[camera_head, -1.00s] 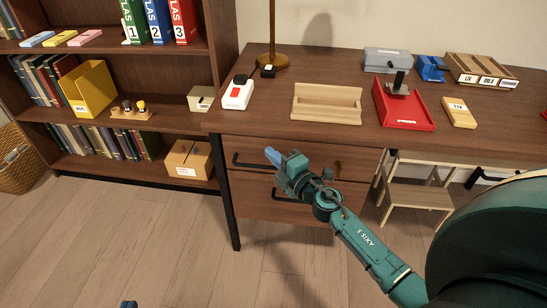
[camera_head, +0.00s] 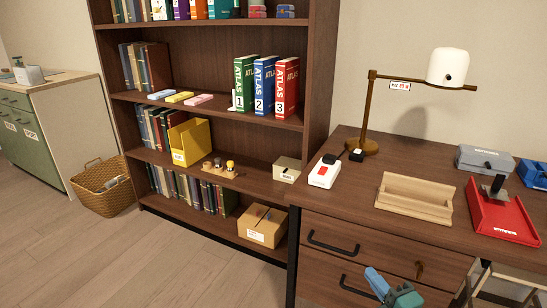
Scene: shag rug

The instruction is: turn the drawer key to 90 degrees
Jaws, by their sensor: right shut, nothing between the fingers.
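The desk's upper drawer (camera_head: 375,255) is closed, with a dark bar handle (camera_head: 333,243) on its left part. A small brass-coloured key or lock (camera_head: 419,269) shows on the right part of that drawer front; its exact angle is too small to tell. My right gripper (camera_head: 372,278) is at the bottom edge of the view, its blue fingers shut and empty. It appears in front of the drawers, left of and below the key in the picture, and apart from it. The rest of my right arm is cut off. My left gripper is out of view.
The desk top holds a lamp (camera_head: 447,68), a white device with a red button (camera_head: 325,171), a wooden tray (camera_head: 415,197) and a red tray (camera_head: 503,214). A bookshelf (camera_head: 318,75) stands left of the desk. A basket (camera_head: 104,186) stands on the floor, which is clear in front.

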